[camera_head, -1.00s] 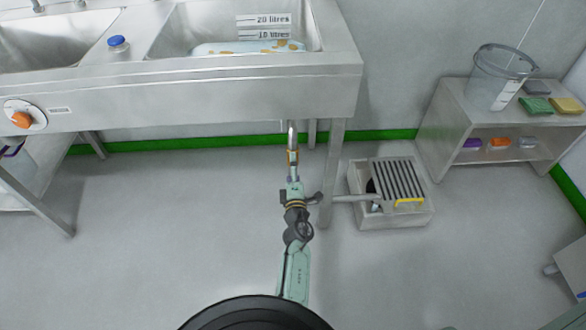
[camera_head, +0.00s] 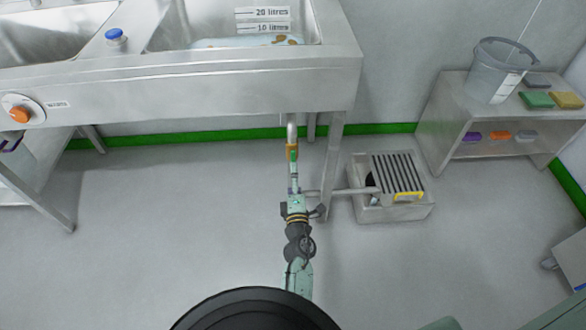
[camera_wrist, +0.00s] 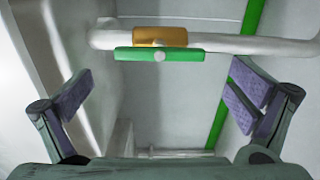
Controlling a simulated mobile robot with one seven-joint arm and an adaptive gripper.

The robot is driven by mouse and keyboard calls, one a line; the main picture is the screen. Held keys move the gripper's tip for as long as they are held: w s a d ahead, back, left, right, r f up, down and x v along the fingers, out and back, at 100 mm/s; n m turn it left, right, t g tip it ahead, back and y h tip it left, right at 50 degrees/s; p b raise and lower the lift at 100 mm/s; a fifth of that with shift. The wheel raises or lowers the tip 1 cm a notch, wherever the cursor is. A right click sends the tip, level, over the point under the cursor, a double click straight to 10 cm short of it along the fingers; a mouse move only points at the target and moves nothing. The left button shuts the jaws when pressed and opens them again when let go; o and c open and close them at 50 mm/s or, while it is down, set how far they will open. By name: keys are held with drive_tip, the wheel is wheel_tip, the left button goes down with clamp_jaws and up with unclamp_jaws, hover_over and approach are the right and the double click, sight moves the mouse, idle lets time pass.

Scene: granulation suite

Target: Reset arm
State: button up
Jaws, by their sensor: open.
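My gripper (camera_wrist: 160,105) is open and empty in the wrist view, with its purple-padded fingers spread to left and right. Ahead of it is a valve with a green lever (camera_wrist: 190,55) and an orange-brown part (camera_wrist: 160,37) on a grey pipe (camera_wrist: 235,44). The lever lies along the pipe, and neither finger touches it. In the head view the valve (camera_head: 292,152) sits on the drain pipe under the sink (camera_head: 200,88). My arm reaches up toward it from the bottom, with my gripper (camera_head: 294,188) just below the valve; its fingers are too small to make out.
A sink leg (camera_head: 333,165) stands just right of my arm. A floor drain box (camera_head: 385,212) with a slatted grate is further right. A low shelf (camera_head: 455,110) at the right holds a clear bucket (camera_head: 492,75) and sponges. The floor at the left is open.

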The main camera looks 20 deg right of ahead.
drive_tip(key=shift+s+a, duration=0.1)
drive_tip(key=shift+s, duration=0.3)
drive_tip(key=shift+a+r, duration=0.1)
